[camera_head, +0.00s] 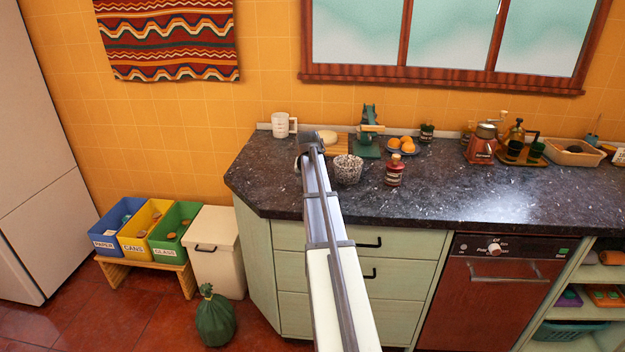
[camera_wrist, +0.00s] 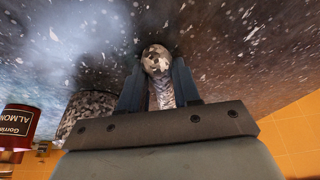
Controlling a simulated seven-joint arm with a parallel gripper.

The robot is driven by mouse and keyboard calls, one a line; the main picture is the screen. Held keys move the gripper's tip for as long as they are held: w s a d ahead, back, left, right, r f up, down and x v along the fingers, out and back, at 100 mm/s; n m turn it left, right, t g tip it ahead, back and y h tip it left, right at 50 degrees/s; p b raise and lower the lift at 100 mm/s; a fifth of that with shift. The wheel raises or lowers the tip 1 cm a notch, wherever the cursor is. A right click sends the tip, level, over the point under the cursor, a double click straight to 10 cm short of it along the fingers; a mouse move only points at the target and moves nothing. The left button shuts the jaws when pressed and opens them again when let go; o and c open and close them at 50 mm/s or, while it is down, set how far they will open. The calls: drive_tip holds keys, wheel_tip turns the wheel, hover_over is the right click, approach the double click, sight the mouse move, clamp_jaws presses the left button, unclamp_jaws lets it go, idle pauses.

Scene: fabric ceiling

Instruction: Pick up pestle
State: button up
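In the wrist view, the pestle (camera_wrist: 157,62), speckled grey with a rounded end, lies between the two fingers of my gripper (camera_wrist: 159,82). The fingers flank it closely on both sides; I cannot tell whether they press on it. In the head view, my gripper (camera_head: 312,145) is over the left part of the dark counter, and I cannot make out the pestle there. The speckled mortar (camera_head: 348,170) stands on the counter just right of my arm. It also shows left of the fingers in the wrist view (camera_wrist: 85,106).
A dark red labelled bottle (camera_head: 394,171) stands right of the mortar and shows in the wrist view (camera_wrist: 17,127). A white mug (camera_head: 281,125), a green appliance (camera_head: 368,140) and a plate of oranges (camera_head: 402,146) are behind. The counter (camera_head: 450,190) is clear in front, right of the bottle.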

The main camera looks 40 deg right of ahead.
clamp_jaws()
